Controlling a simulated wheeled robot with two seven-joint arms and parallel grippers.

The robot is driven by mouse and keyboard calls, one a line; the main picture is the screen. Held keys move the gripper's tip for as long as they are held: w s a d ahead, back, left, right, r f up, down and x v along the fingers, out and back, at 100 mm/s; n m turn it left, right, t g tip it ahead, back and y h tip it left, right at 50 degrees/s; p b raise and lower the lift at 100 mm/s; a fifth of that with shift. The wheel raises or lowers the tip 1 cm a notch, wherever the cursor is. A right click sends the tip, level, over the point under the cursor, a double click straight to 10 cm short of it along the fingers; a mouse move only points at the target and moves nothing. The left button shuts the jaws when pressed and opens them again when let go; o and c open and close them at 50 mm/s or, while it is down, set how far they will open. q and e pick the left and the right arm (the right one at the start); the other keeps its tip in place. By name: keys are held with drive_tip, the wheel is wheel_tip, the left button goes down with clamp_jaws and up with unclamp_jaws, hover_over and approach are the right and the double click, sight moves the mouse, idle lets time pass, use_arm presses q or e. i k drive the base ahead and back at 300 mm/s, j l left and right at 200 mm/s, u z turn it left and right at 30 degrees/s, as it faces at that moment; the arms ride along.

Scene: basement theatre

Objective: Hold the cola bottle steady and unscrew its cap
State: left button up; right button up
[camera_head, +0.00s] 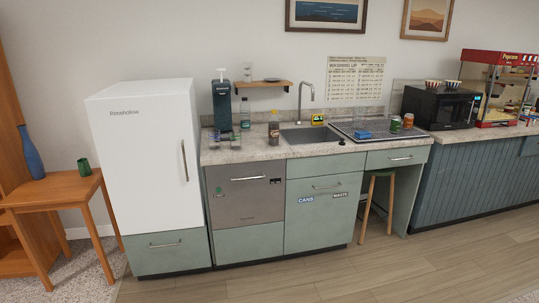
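A small dark brown bottle (273,133), which looks like the cola bottle, stands upright on the counter (240,153) just left of the sink. It is small in the picture, and I cannot make out its cap clearly. A clear bottle (245,116) stands behind it to the left, by the wall. Neither of my grippers is in view, and nothing is holding the dark bottle.
A dark pump dispenser (222,107) stands left of the bottles. The sink (308,134), a drainer (375,131), cans (395,124) and a microwave (439,106) are to the right. A white fridge (145,160) stands left. The wooden floor (385,270) in front is clear.

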sight(274, 120)
drive_tip(key=i+j, duration=0.1)
drive_tip(key=i, duration=2.55)
drive_tip(key=l+z, duration=0.05)
drive_tip(key=l, duration=0.05)
